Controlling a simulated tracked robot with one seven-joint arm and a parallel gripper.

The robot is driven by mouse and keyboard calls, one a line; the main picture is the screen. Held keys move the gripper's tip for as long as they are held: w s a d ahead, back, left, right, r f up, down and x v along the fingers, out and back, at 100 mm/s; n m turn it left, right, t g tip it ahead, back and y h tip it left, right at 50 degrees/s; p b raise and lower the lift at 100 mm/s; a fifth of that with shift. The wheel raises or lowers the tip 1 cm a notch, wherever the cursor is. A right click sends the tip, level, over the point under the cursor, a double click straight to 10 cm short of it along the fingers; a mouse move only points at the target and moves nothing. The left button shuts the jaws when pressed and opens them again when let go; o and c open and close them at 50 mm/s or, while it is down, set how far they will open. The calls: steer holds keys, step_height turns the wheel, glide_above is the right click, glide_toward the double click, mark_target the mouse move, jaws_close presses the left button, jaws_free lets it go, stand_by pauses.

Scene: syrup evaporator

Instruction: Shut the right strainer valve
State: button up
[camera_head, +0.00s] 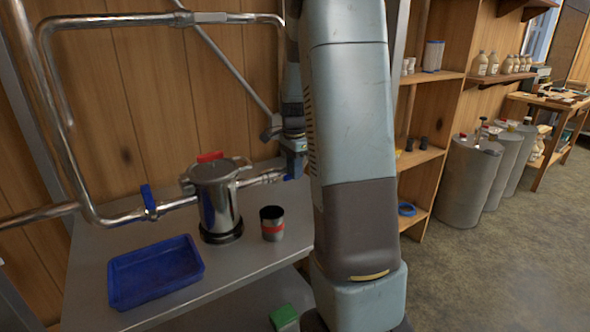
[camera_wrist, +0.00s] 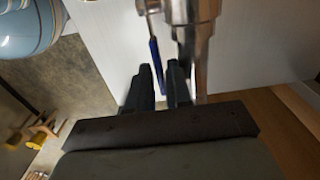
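The steel strainer (camera_head: 216,195) with a red-topped lid stands on the metal bench. Its left valve has a blue lever (camera_head: 148,202) that stands upright across the pipe. The right valve is mostly hidden behind my gripper in the head view. In the wrist view, the right valve's blue lever (camera_wrist: 156,62) runs alongside the steel pipe (camera_wrist: 196,50), with its end between my gripper's two dark fingers (camera_wrist: 161,75). The fingers are close on either side of the lever; I cannot tell whether they press on it. My gripper (camera_head: 292,172) is at the pipe right of the strainer.
A blue tray (camera_head: 155,272) and a dark cup with a red band (camera_head: 272,223) are on the bench (camera_head: 235,256). Steel pipes (camera_head: 75,165) run along the wooden wall. Shelves (camera_head: 425,158) and grey drums (camera_head: 467,180) stand to the right. The floor there is clear.

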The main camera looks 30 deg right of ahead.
steer(key=shift+c, duration=0.4)
jaws_close()
stand_by(0.9)
